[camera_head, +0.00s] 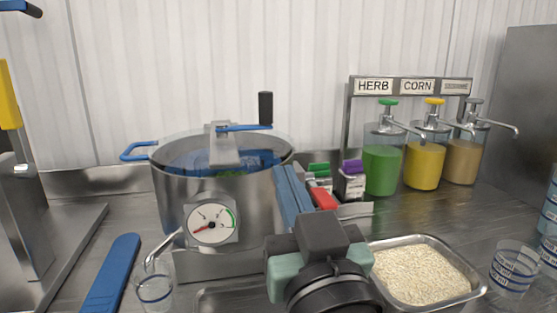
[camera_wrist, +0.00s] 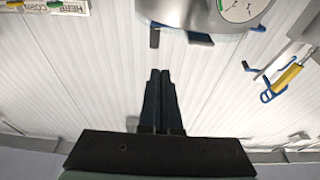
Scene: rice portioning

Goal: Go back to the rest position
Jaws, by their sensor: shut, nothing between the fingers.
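My gripper (camera_wrist: 159,73) is shut and empty in the wrist view, its two dark fingers side by side against the white wall. The wrist picture is upside down. In the head view, my grey and green wrist is at the bottom centre, in front of the counter and low to the right of the pot. Two narrow blue bars (camera_head: 286,193) rise just beyond it; I cannot tell for sure whether they are my fingers. Nothing hangs from the gripper.
A steel pot (camera_head: 178,199) with a gauge stands left of my arm. A rice tray (camera_head: 477,290) and clear cups (camera_head: 513,270) are to the right. Sauce dispensers (camera_head: 424,165) stand behind. A blue spatula (camera_head: 112,272) lies at left. Wall space above the counter is free.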

